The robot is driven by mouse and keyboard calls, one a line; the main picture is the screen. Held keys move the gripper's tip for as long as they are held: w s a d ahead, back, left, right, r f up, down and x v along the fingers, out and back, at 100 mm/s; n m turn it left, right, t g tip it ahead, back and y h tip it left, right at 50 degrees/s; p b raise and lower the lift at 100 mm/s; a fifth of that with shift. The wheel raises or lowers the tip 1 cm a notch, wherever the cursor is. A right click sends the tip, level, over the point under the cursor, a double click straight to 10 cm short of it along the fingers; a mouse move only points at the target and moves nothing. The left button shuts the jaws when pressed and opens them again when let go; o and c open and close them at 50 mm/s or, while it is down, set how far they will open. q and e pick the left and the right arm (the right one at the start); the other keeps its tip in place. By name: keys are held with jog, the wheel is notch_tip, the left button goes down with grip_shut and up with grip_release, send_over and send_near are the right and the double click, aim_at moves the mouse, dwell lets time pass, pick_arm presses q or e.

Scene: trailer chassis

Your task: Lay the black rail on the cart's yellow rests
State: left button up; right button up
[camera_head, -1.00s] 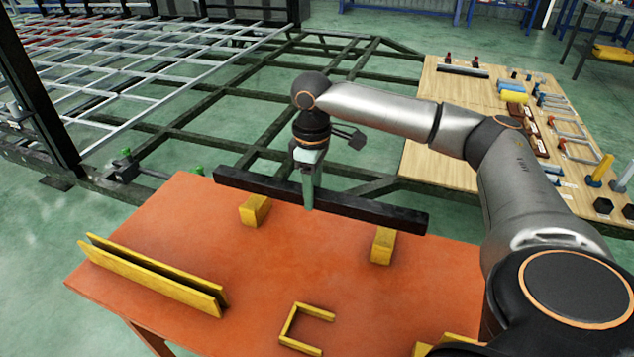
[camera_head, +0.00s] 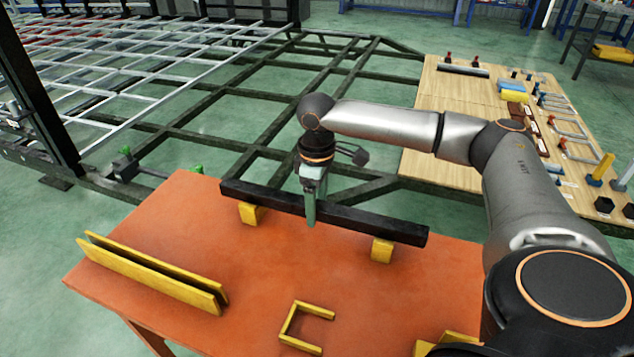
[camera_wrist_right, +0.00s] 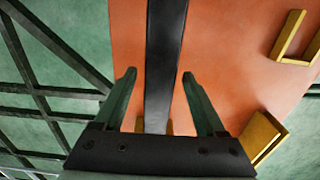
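The black rail (camera_head: 370,219) lies across the two yellow rests, the left rest (camera_head: 249,214) and the right rest (camera_head: 382,250), near the far edge of the orange cart (camera_head: 250,270). Its underside appears to meet both rests, though exact contact is hard to tell. My right gripper (camera_head: 311,214) straddles the rail near its middle, pointing down. My left gripper is out of view.
A long yellow channel (camera_head: 150,272) lies at the cart's left, and a yellow U-shaped bracket (camera_head: 300,325) near its front. The dark chassis frame (camera_head: 215,135) stands behind. A wooden board (camera_head: 430,150) with several parts is at right. The cart's middle is clear.

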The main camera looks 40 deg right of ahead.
notch_tip(320, 180, up, 12)
jog(key=p, duration=0.2)
dwell(0.4)
jog(key=shift+s+a, duration=0.1)
